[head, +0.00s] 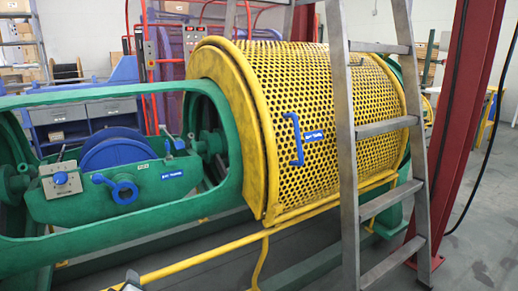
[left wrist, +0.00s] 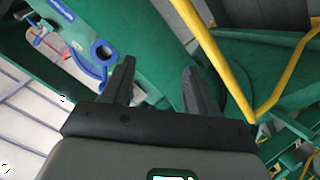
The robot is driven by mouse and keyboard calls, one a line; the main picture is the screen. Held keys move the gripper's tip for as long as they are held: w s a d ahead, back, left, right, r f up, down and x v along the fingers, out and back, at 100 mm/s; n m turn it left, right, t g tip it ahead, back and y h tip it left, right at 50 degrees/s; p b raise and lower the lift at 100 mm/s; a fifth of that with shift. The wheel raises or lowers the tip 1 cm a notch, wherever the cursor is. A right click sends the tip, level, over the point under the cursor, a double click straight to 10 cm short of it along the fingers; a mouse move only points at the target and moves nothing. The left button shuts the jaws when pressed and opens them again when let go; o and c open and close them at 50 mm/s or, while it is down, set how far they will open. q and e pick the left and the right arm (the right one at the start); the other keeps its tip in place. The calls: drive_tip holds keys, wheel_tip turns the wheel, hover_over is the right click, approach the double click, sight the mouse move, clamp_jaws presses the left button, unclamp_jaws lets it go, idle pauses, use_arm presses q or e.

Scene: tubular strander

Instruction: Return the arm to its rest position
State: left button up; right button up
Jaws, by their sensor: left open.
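My left gripper (left wrist: 158,72) is open in the left wrist view, with its two dark fingers spread apart and nothing between them. Beyond the fingers are the green machine frame (left wrist: 150,30) and a yellow rail (left wrist: 215,60). A blue ring-shaped handle (left wrist: 103,50) shows left of the fingers, apart from them. In the head view, only a small dark and grey piece shows at the bottom edge, and I cannot tell whether it is part of my arm. My right gripper is in neither view.
The strander's green frame (head: 215,205) holds a blue spool (head: 115,150). A yellow perforated guard (head: 330,95) has a blue handle (head: 296,140). A grey ladder (head: 347,150) stands before it, near a red column (head: 463,130). A yellow rail (head: 205,255) crosses the front. Floor (head: 480,240) is clear at right.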

use_arm(q)
drive_tip(key=s+d+f+m+g+h, duration=0.2)
drive_tip(key=s+d+f, duration=0.1)
drive_tip(key=f, duration=0.5)
drive_tip(key=s+d+f+m+g+h, duration=0.1)
drive_tip(key=s+d+f+m+h, duration=0.15)
drive_tip(key=f, duration=0.45)
drive_tip(key=s+d+f+m+g+h, duration=0.1)
drive_tip(key=s+d+f+g+h, duration=0.2)
drive_tip(key=f, duration=0.5)
drive_tip(key=s+d+f+m+g+h, duration=0.25)
drive_tip(key=s+d, duration=0.25)
drive_tip(key=s, duration=0.4)
drive_tip(key=s+d+f+m+g+h, duration=0.1)
drive_tip(key=s+d+f+m+g, duration=0.3)
drive_tip(key=s, duration=0.5)
wheel_tip(320, 180, up, 33)
drive_tip(key=d+p, duration=0.2)
drive_tip(key=p, duration=3.1)
drive_tip(key=shift+s+d+p, duration=0.25)
drive_tip(key=shift+s+p, duration=0.15)
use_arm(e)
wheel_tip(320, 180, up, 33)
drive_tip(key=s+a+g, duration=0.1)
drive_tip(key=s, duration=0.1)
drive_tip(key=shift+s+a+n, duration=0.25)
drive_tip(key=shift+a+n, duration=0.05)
use_arm(q)
drive_tip(key=shift+f+t, duration=0.1)
drive_tip(key=shift+t, duration=0.15)
